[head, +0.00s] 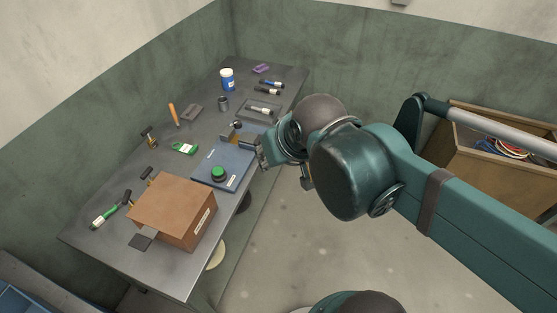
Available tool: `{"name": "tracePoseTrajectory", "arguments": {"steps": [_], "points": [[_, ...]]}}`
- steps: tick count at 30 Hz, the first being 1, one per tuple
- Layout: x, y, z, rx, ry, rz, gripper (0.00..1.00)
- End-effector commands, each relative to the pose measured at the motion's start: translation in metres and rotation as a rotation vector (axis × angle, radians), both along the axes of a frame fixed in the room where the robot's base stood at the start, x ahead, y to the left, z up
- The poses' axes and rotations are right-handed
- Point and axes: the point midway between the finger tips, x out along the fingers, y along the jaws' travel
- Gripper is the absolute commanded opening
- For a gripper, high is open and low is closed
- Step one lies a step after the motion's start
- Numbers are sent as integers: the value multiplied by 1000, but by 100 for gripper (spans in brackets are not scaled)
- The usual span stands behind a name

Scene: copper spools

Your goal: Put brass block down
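A small brass-coloured block (227,133) shows at the far end of the blue mat (233,178) on the bench, just left of my gripper. My gripper (246,143) reaches in from the right, low over the far part of the mat. Its fingers point left toward the block and appear very near it. The view is too small to show whether they touch or grip it, or whether the block rests on the mat. My wrist hides part of the bench's right edge.
A green-topped round piece (219,173) sits on the mat. A brown box (173,211) stands at the near end of the metal bench (105,238). A blue-and-white jar (227,79), grey cup (223,103) and dark tray (262,107) stand farther back. Tools lie along the left side.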

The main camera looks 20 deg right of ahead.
Motion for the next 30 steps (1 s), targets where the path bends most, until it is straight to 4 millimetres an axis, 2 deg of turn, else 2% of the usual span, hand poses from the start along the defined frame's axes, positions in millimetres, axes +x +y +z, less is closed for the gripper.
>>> {"name": "tracePoseTrajectory", "arguments": {"steps": [7, 30], "points": [[-14, -6, -5, -15, -18, 18, 30], [-14, -6, -6, -15, -20, 20, 30]]}}
